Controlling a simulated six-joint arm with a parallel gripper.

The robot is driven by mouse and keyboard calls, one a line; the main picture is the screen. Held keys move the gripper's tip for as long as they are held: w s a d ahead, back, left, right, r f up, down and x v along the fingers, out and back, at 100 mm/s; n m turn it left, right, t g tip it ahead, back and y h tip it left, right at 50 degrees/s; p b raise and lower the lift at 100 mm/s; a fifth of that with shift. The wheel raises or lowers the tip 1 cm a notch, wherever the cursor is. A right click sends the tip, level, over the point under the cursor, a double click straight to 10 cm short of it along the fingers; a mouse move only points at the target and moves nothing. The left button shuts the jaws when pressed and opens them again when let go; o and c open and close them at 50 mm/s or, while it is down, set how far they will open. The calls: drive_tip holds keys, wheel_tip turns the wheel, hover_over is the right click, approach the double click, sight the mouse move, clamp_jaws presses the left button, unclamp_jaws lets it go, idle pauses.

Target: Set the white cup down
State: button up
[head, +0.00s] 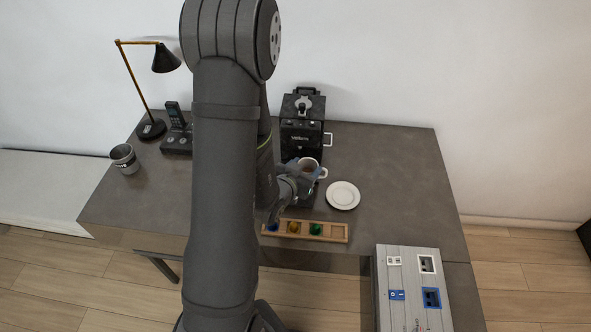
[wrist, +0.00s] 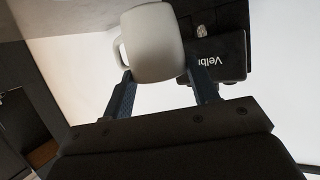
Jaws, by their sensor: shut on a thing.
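The white cup (head: 308,168) is at the front of the black coffee machine in the head view, with a dark content showing inside its rim. My gripper (wrist: 165,85) is shut on the cup, one finger on each side of it in the wrist view. The cup (wrist: 153,45) fills the top middle there, with its handle to the left. In the head view my gripper (head: 300,182) is partly hidden by my arm. I cannot tell whether the cup touches anything below. A white saucer (head: 342,195) lies empty on the table, just right of the cup.
The coffee machine (head: 303,125) stands behind the cup. A wooden tray (head: 335,232) with coloured capsules lies in front. A lamp (head: 152,128), a phone (head: 175,118) and a grey cup (head: 124,158) stand left. The table's right side (head: 400,180) is clear. A grey box (head: 410,290) stands front right.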

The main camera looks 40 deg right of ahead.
drive_tip(key=s+d+r, duration=0.1)
drive_tip(key=s+r, duration=0.4)
drive_tip(key=s, duration=0.3)
drive_tip(key=s+d+f+n+t+y, duration=0.3)
drive_tip(key=s+d+n+t, duration=0.3)
drive_tip(key=s, duration=0.6)
drive_tip(key=m+g, duration=0.1)
hover_over(343, 202)
wheel_tip(343, 202, down, 7)
drive_tip(key=shift+w+f, duration=0.1)
drive_tip(key=shift+f, duration=1.75)
drive_tip(key=shift+f, duration=0.15)
drive_tip(key=o, duration=1.1)
